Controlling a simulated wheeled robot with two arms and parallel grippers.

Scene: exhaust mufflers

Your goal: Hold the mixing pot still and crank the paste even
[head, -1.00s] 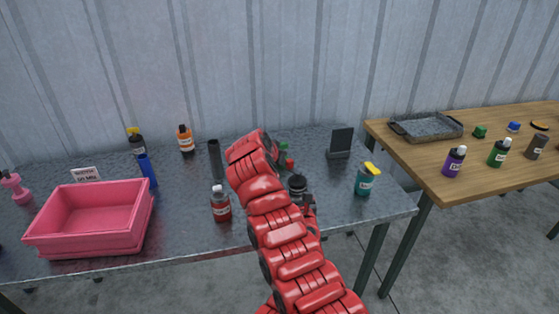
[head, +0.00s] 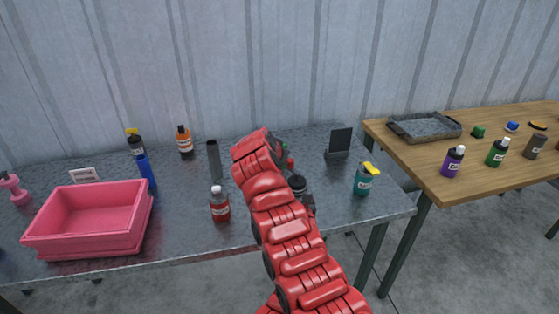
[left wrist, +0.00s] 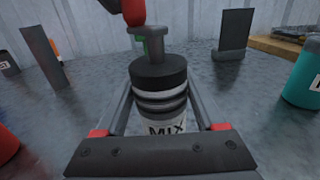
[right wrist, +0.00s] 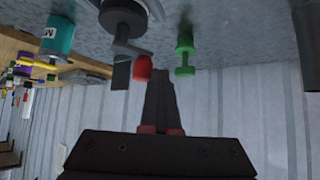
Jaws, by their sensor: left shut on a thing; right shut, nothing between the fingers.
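The mixing pot (left wrist: 160,105) stands upright between the fingers of my left gripper (left wrist: 158,112). It has a black lid, pale bands and a MIX label. A grey crank (left wrist: 150,35) rises from the lid and ends in a red knob (right wrist: 143,69). My right gripper (right wrist: 160,78) is shut and empty, its fingertips close beside the knob. I cannot tell whether they touch it. In the head view my right gripper is hidden.
A green handled piece (right wrist: 184,55) stands near the pot. A pink bin (head: 88,246) fills the left. A wooden table (head: 475,188) stands right.

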